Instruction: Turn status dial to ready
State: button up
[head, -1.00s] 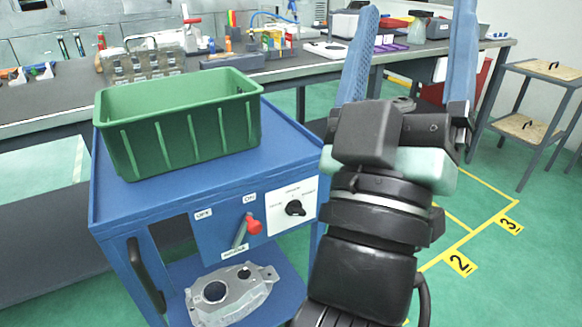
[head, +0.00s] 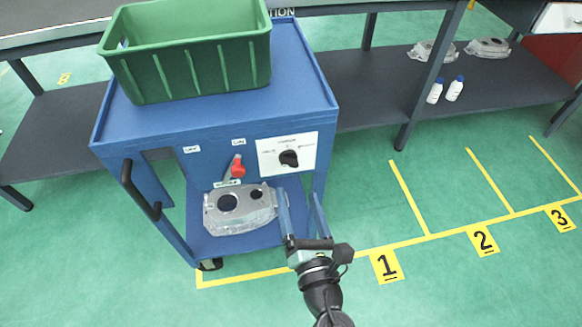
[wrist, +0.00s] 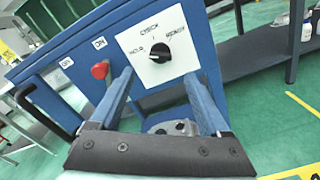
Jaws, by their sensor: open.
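The status dial (head: 289,158) is a black knob on a white plate (head: 305,143) at the right of the blue cart's front. It also shows in the wrist view (wrist: 160,53), with small lettering around it; its pointer seems to lie toward the left side, though this is hard to read. My gripper (head: 298,192) is open and empty, below and in front of the dial in the head view. In the wrist view its two blue fingers (wrist: 158,88) stand apart below the knob, not touching it.
The blue cart (head: 215,120) carries a green crate (head: 190,75) on top and a metal casting (head: 240,208) on its lower shelf. A red-handled lever (head: 238,167) sits left of the dial. Floor to the right is clear, with yellow lines.

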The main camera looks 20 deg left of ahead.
aim_at(290, 166)
jog(key=b+x, duration=0.1)
jog(key=x, duration=0.7)
jog(key=shift+w, duration=0.1)
grip_shut()
